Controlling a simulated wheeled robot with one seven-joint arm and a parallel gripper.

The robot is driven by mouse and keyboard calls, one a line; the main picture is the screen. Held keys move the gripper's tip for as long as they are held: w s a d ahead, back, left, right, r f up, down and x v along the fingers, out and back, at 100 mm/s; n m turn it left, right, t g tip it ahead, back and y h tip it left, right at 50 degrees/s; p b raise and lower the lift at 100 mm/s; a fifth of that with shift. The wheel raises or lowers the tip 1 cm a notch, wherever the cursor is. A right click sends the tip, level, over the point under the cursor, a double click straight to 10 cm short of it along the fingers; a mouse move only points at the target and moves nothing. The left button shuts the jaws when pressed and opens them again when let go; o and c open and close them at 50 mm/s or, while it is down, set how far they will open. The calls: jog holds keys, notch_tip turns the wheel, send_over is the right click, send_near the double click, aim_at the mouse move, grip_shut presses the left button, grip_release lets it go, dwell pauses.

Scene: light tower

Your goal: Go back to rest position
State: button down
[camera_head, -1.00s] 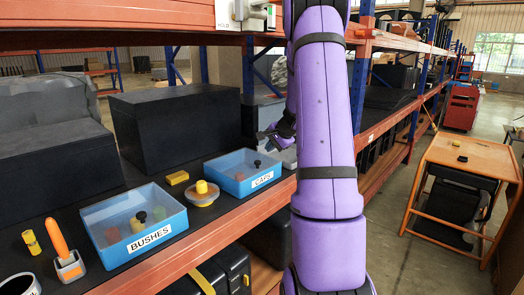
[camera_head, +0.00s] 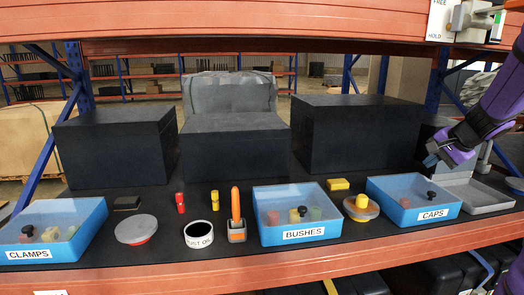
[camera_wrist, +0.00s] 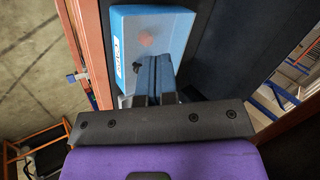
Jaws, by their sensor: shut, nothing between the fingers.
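My gripper (camera_head: 434,160) is at the right of the shelf in the head view, behind the blue CAPS box (camera_head: 447,209) and over a grey stand with a tray (camera_head: 484,196). In the wrist view its two fingers (camera_wrist: 156,62) are together with nothing between them. The CAPS box (camera_wrist: 128,18) lies beyond the fingertips there. My purple arm comes in from the right edge of the head view.
The blue BUSHES box (camera_head: 270,237) and CLAMPS box (camera_head: 75,255) stand along the shelf's front. Between them are a dark-mouthed pot (camera_head: 198,234), an orange-handled tool in a holder (camera_head: 236,215) and a round dish (camera_head: 136,229). Black blocks (camera_head: 360,135) stand behind. An orange beam crosses above.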

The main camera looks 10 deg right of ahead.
jog(key=s+a+r+n+g+y, duration=0.1)
jog(key=s+a+r+n, duration=0.2)
jog(key=a, duration=0.7)
jog(key=s+a+r+n+g, duration=0.1)
jog(key=s+a+r+n, duration=0.3)
jog(key=a, duration=0.5)
jog(key=s+a+n+h, duration=0.1)
jog(key=s+a+n, duration=0.2)
jog(key=s+a, duration=0.2)
jog(key=s+a+n+h, duration=0.1)
jog(key=s+a+n, duration=0.3)
jog(key=s, duration=0.6)
jog(key=shift+s+a, duration=0.4)
jog(key=shift+a, duration=0.4)
jog(key=shift+r, duration=0.1)
